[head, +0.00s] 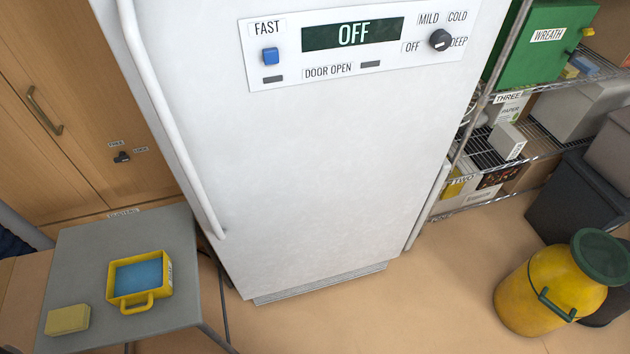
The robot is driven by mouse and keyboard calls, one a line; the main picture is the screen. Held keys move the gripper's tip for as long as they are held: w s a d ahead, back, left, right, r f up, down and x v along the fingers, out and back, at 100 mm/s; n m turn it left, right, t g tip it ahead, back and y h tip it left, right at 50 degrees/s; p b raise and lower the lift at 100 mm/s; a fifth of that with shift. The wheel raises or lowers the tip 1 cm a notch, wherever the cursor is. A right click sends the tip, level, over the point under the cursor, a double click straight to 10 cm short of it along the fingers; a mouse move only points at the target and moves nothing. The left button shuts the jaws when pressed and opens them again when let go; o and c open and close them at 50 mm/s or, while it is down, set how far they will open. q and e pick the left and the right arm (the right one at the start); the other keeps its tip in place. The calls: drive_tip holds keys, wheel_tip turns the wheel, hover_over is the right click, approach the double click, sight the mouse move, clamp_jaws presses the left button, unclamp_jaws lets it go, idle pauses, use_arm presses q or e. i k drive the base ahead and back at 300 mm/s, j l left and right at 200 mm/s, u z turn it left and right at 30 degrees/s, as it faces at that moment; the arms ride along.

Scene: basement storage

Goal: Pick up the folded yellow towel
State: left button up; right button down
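A small pale yellow block-shaped thing (67,319), which looks like the folded yellow towel, lies flat at the near left corner of a grey table (85,250). It is apart from the yellow tray (152,302) to its right, which has a handle and a blue inside. Neither of my grippers shows in the head view.
A white freezer (300,170) with an "OFF" display stands right of the table. A wooden cabinet (70,130) is behind the table. A wire shelf (545,140) with boxes and a yellow can (540,295) with a green lid are at right. Floor before the freezer is clear.

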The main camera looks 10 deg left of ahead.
sight(70, 320)
drive_tip(key=u, duration=2.2)
